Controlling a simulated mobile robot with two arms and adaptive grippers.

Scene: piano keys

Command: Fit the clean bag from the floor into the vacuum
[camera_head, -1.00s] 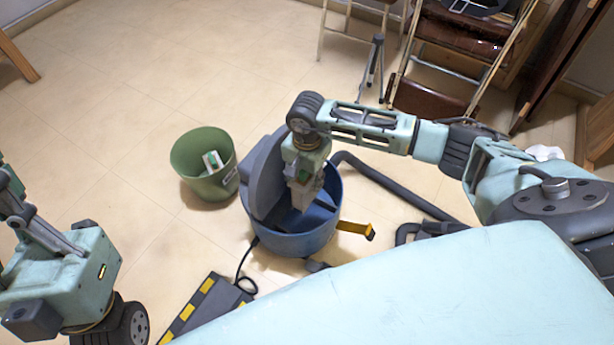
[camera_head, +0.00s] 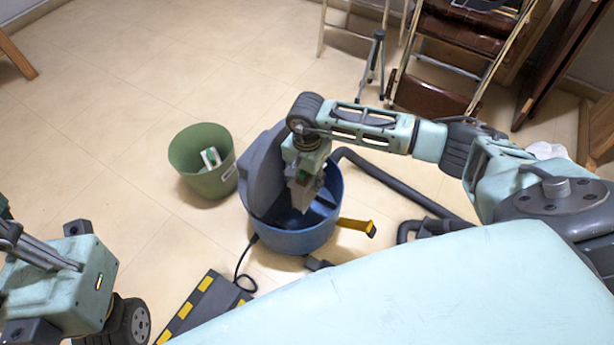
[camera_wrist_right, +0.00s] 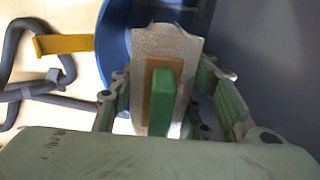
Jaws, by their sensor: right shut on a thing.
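The vacuum is an open blue drum (camera_head: 290,240) with its grey lid (camera_head: 262,175) tipped up at the left. A yellow latch (camera_head: 357,226) sticks out on its right side. My right gripper (camera_head: 307,172) points down over the drum's opening.
A green bin (camera_head: 205,178) holding a white item with a green part (camera_head: 210,158) stands left of the vacuum. A grey hose (camera_head: 390,185) lies to the right. Chairs stand at the back.

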